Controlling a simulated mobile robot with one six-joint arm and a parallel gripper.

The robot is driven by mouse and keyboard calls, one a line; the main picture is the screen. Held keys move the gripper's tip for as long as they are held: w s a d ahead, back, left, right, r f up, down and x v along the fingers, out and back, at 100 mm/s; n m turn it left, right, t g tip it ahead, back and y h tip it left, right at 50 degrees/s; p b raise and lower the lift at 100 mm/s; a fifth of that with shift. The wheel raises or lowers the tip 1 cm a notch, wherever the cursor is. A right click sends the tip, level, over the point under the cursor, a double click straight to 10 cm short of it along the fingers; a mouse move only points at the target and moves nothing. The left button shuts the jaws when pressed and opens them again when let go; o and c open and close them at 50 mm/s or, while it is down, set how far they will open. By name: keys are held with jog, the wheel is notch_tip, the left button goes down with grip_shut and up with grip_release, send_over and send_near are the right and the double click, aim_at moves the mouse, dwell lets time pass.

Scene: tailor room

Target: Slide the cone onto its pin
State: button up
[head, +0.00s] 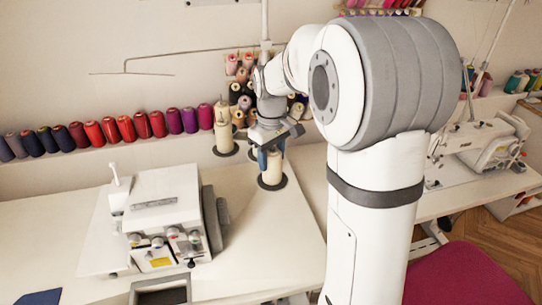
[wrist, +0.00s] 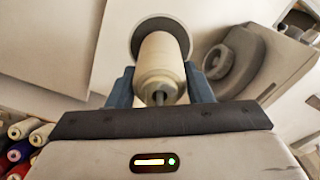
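A cream thread cone (head: 271,172) stands upright over a dark round base disc (head: 284,184) on the white table, and looks low on it. In the wrist view the cone (wrist: 160,65) points away from me toward the disc (wrist: 185,30). A grey pin tip (wrist: 159,97) shows in the hole of the cone's near end, so the cone is around the pin. My gripper (head: 269,150) is above the disc, with its blue fingers (wrist: 160,85) on both sides of the cone and seemingly touching it. Whether the cone's far end rests flat on the disc is hard to tell.
A second cream cone (head: 224,132) stands on its own disc behind, to the left. A white overlock machine (head: 165,215) sits on the table (head: 270,245) to the left. Coloured spools (head: 110,130) line the wall shelf. Another sewing machine (head: 485,145) is at right.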

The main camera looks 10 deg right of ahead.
jog(key=o, duration=0.4)
jog(key=shift+s+f, duration=0.25)
jog(key=shift+f, duration=0.25)
jog(key=shift+o, duration=0.2)
jog(key=shift+r, duration=0.1)
notch_tip(320, 180, up, 9)
jog(key=shift+f, duration=0.2)
jog(key=s+f+m+t, duration=0.1)
jog(key=s+f+m, duration=0.2)
jog(key=s, duration=0.7)
jog(key=s+f+m+t, duration=0.1)
jog(key=s+f+m, duration=0.2)
jog(key=s, duration=0.8)
jog(key=shift+s+t, duration=0.15)
jog(key=shift+t, duration=0.15)
